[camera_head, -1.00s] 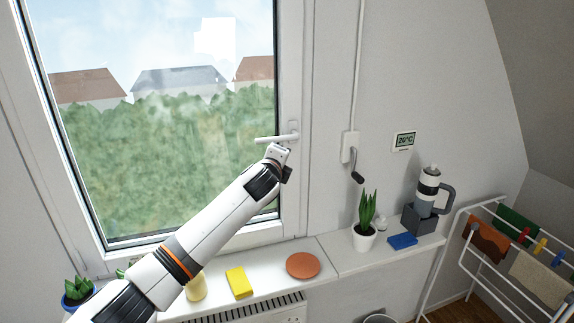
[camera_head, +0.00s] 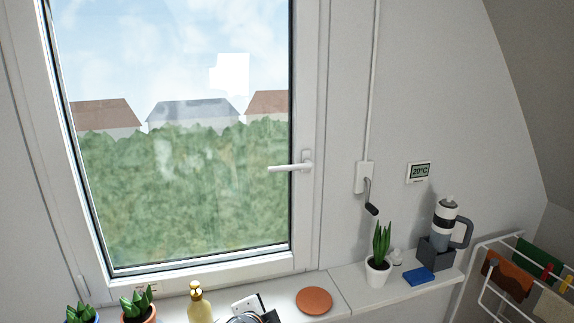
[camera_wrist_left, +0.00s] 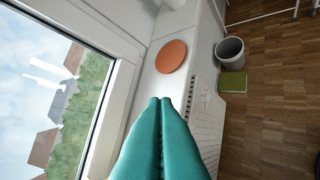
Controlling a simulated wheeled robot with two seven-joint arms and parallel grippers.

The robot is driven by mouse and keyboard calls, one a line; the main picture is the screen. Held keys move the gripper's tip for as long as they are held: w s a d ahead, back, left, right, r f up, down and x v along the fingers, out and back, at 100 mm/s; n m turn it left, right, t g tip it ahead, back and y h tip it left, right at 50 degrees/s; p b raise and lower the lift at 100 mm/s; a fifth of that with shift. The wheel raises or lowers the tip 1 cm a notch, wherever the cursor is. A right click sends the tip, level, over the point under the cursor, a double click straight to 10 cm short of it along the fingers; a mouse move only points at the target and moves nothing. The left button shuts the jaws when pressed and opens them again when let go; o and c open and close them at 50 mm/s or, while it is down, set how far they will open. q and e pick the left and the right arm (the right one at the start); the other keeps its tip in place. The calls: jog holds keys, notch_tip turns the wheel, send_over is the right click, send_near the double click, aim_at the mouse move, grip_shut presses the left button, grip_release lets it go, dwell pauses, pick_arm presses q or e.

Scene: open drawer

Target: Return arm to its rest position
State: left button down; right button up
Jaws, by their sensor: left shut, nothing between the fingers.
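My left gripper (camera_wrist_left: 160,102) shows in the left wrist view as two long teal fingers pressed together, with nothing between them. It is above the white window sill, pointing along it toward an orange-brown round plate (camera_wrist_left: 171,56). In the head view only a small part of my left arm shows at the bottom edge, below the window, and the fingers are out of that picture. The white window handle (camera_head: 288,167) lies horizontal on the closed window's right frame, apart from my arm. My right gripper is in neither view.
A drying rack (camera_head: 490,290) stands at right. A bin (camera_wrist_left: 230,52) stands on the floor.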

pick_arm(q)
jog(key=s+a+f+n+g+y, duration=0.15)
jog(key=s+a+f+n, duration=0.35)
jog(key=s, duration=0.6)
jog(key=s+a+f+n+g, duration=0.3)
jog(key=s+a, duration=0.3)
jog(key=s, duration=0.5)
jog(key=s+a+f+n+g+y, duration=0.15)
jog(key=s+a+f+n, duration=0.35)
jog(key=s, duration=0.6)
notch_tip(320, 180, down, 28)
jog(key=m+g+b, duration=0.1)
jog(key=g+b, duration=0.1)
jog(key=b, duration=0.3)
jog(key=s+a+f+b, duration=0.1)
jog(key=s+f+b, duration=0.1)
jog(key=s+f, duration=0.6)
jog(key=s+a+f+g+b, duration=0.1)
jog(key=s+a+f+b, duration=0.1)
jog(key=s+f, duration=0.6)
notch_tip(320, 180, down, 6)
jog(key=shift+s+a, duration=0.15)
jog(key=shift+s, duration=0.2)
